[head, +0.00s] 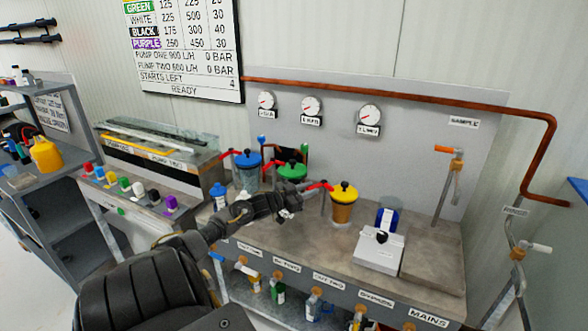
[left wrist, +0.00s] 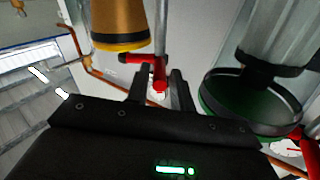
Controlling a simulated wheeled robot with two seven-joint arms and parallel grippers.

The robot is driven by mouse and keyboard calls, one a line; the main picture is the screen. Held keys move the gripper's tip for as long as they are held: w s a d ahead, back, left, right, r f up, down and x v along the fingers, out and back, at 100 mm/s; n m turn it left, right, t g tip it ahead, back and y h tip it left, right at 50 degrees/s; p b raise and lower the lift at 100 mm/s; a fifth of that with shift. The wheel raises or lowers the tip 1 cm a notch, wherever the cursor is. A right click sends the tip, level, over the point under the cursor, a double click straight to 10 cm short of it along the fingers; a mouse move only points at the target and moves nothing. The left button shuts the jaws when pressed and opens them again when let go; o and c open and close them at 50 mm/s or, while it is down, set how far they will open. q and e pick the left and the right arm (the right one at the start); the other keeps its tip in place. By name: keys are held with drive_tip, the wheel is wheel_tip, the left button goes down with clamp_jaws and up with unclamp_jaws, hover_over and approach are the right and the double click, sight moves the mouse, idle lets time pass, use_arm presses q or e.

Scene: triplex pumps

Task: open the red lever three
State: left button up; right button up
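Three red levers show in the head view: one by the blue-lidded jar (head: 246,172), one by the green-lidded jar (head: 292,172), and the third red lever (head: 319,186) by the yellow-lidded jar (head: 342,205). My left gripper (head: 293,203) is just left of and below that third lever. In the left wrist view, the red valve and lever (left wrist: 157,73) on its grey pipe appear between and beyond the two fingers of my left gripper (left wrist: 160,88). The fingers stand apart; I cannot tell whether they touch it. My right gripper is not in view.
The green-lidded jar (left wrist: 240,105) is close on the right in the left wrist view. A white box (head: 380,249) and a blue roll (head: 387,220) stand right of the yellow jar. A copper pipe (head: 420,93) runs along the wall.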

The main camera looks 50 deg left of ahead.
use_arm(q)
drive_tip(key=s, duration=0.8)
drive_tip(key=shift+s+a+b, duration=0.3)
drive_tip(key=shift+s+a, duration=0.05)
drive_tip(key=shift+s, duration=0.05)
